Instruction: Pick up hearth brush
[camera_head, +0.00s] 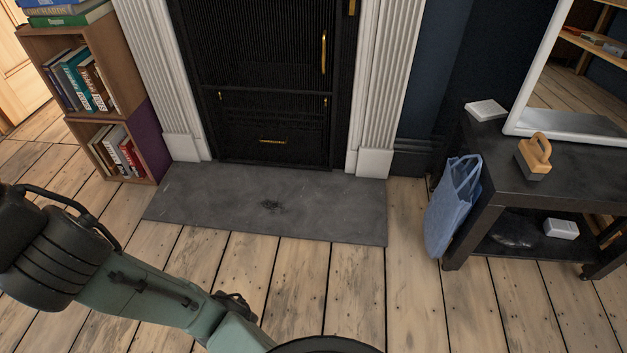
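The hearth brush (535,154) appears to be the wooden-handled block with a dark underside on top of the black side table (486,200) at the right. It rests near the table's front left part, its handle upward. My arm reaches in from the left along the bottom of the view. The fingers of my gripper do not show, so nothing tells what it holds. No part of the arm is near the brush.
A white-framed mirror (530,95) stands behind the brush. A white box (486,110) lies at the table's back left. A blue bag (453,207) is against the table's left side. A grey hearth slab (330,208) and bookshelf (125,85) lie left. Floor (410,300) before the table is clear.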

